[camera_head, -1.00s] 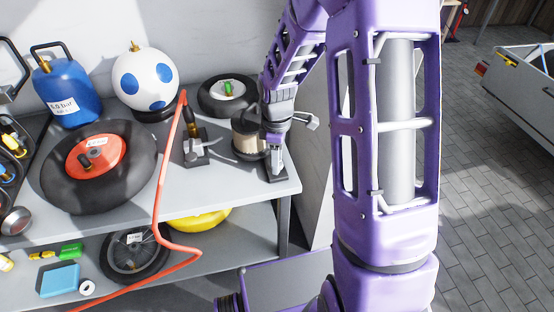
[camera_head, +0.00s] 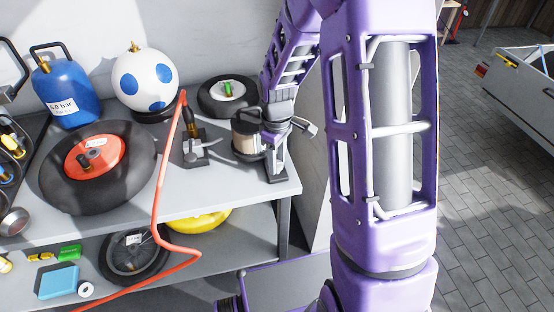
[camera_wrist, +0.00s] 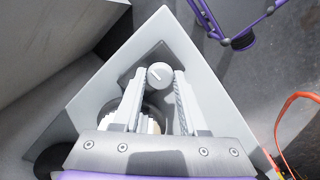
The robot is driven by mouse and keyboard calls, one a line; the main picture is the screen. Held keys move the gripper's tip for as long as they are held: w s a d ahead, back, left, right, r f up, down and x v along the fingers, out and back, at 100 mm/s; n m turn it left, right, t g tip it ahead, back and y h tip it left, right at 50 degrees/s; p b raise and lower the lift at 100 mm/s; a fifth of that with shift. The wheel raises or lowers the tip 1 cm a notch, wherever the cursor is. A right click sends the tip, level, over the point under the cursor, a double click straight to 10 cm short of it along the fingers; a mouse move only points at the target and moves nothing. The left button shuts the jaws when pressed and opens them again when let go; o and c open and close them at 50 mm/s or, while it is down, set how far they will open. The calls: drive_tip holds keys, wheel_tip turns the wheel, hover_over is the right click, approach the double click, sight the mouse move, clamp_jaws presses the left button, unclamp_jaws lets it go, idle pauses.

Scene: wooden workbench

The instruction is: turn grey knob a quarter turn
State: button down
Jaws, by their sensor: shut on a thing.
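In the head view my gripper (camera_head: 276,158) reaches down to the dark base at the bench's right front corner. There the knob is hidden by my gripper.
Left of my gripper stand a cylindrical device (camera_head: 246,140) and a gauge fixture (camera_head: 195,148) with a red hose (camera_head: 164,195). A small black wheel (camera_head: 228,96) lies behind. The bench's right edge is close; open floor (camera_head: 480,200) lies beyond.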

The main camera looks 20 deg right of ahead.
drive_tip(key=shift+c, duration=2.2)
unclamp_jaws()
drive_tip(key=shift+r, duration=0.1)
wheel_tip(320, 180, up, 17)
drive_tip(key=p, duration=0.2)
drive_tip(key=shift+r, duration=0.1)
